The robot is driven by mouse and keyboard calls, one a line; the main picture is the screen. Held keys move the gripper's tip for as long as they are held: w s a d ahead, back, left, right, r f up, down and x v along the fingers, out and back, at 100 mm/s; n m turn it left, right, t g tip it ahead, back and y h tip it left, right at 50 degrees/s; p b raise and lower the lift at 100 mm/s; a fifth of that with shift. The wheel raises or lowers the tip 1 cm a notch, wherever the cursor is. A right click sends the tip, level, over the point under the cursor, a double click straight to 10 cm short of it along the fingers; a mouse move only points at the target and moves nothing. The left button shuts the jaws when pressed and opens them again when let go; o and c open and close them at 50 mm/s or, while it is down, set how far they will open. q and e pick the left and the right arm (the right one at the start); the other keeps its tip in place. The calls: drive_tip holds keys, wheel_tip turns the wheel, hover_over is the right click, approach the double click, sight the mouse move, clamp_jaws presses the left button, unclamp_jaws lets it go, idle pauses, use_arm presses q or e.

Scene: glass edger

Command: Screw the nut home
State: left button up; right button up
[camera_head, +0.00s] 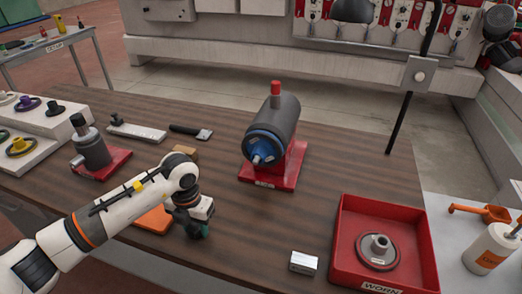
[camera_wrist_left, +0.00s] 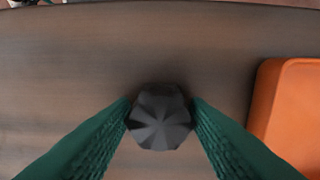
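A dark, faceted nut (camera_wrist_left: 160,117) sits between the green fingertips of my left gripper (camera_wrist_left: 161,112) in the left wrist view, with both fingers against its sides. In the head view my left gripper (camera_head: 198,229) points down over the front of the wooden table, right beside an orange pad; the nut cannot be made out there. A grey spindle unit (camera_head: 283,118) stands on a red base, with a blue flange (camera_head: 266,147) and a pale shaft end (camera_head: 258,159) facing front left. No nut is visible on that shaft. My right gripper is not in view.
The orange pad (camera_wrist_left: 291,112) lies close to the gripper. A red tray marked "WORN" (camera_head: 343,238) holds a grey wheel (camera_head: 379,249). A small metal block (camera_head: 303,262) lies left of it. A grey fixture (camera_head: 92,150) stands back left. The wood between gripper and spindle is clear.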

use_arm(q)
drive_tip(key=c, duration=0.5)
drive_tip(key=shift+r+p, duration=2)
drive_tip(key=shift+r, duration=1.55)
